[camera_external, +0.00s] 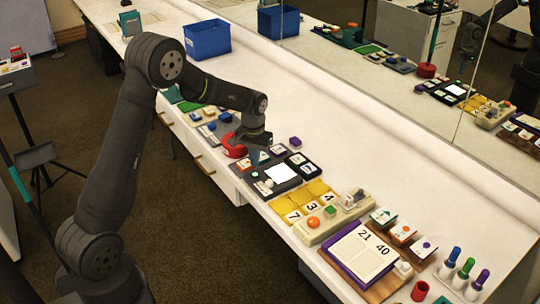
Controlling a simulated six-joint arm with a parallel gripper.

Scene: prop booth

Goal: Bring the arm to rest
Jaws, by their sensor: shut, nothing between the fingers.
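My gripper (250,153) is shut and empty. It points down over the long white counter, above the row of small items, near a red round piece (234,146) and a dark tray with a white panel (280,173). My forearm reaches out from a high elbow. The fingertips are small and dark against the items behind them, and I cannot tell their exact height above the counter.
Yellow tiles with numbers (292,216), a beige block with an orange button (312,222) and a number board (362,254) line the counter's front. A blue bin (207,39) stands farther back. A mirror backs the counter, and its middle strip is clear.

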